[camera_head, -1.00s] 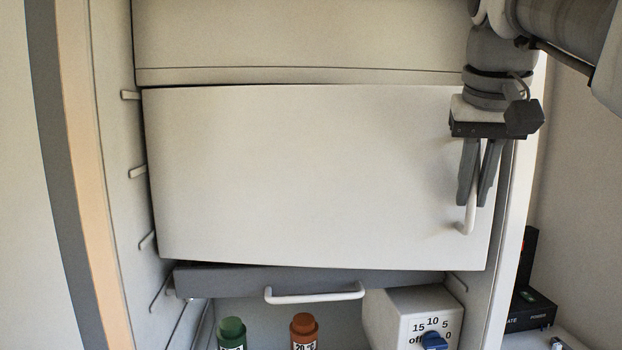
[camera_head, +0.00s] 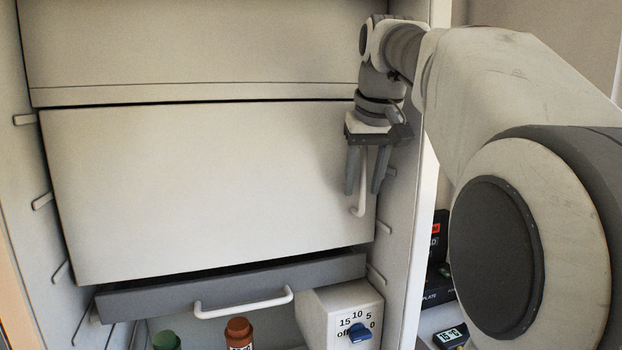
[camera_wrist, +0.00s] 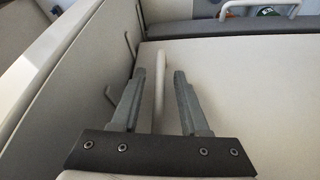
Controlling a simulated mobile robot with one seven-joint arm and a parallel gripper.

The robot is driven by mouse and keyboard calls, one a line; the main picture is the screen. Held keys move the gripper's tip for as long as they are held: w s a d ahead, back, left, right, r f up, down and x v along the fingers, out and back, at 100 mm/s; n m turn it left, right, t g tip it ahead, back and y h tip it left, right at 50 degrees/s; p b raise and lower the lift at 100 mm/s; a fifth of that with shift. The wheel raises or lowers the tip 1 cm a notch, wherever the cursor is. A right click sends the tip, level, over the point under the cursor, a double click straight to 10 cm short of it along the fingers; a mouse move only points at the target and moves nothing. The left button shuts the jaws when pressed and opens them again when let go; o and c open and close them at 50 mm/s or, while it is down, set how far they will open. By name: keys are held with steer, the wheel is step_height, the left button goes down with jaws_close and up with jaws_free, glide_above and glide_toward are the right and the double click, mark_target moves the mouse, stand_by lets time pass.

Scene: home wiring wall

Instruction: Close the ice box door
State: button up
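The ice box door (camera_head: 205,185) is a wide pale panel inside the cabinet. A thin dark gap runs along its top edge and a wider dark gap shows under its bottom edge, so I cannot tell if it is fully shut. Its white bar handle (camera_head: 361,200) is upright near the right edge. My gripper (camera_head: 363,192) points down at the handle with its fingers apart. In the wrist view, the handle (camera_wrist: 159,85) stands between the open fingers of my gripper (camera_wrist: 160,78), with space to the finger on each side.
Below the door is a grey drawer front (camera_head: 150,302) with a white handle (camera_head: 243,304). A dial box (camera_head: 338,302) with a blue knob, a green-capped bottle (camera_head: 166,341) and an orange-brown one (camera_head: 238,333) stand lower. The cabinet's right wall (camera_head: 408,215) is close beside my gripper.

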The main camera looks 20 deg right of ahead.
steer(key=shift+r, duration=0.1)
steer(key=p+v, duration=0.4)
steer(key=v, duration=1.3)
steer(key=shift+r, duration=0.1)
steer(key=s+a+f+b, duration=0.1)
steer(key=s+a+f, duration=0.2)
steer(key=f, duration=0.9)
steer(key=s+a+f+n+b, duration=0.1)
steer(key=s+a+f, duration=0.3)
steer(key=f, duration=0.9)
steer(key=s+a+f+n+t+b, duration=0.1)
steer(key=s+a+f+b, duration=0.2)
steer(key=s+f, duration=0.4)
step_height(320, 180, down, 6)
steer(key=shift+s+a+f+y, duration=0.1)
steer(key=shift+s+a+y, duration=0.2)
steer(key=shift+s+y, duration=0.1)
steer(key=shift+d, duration=0.1)
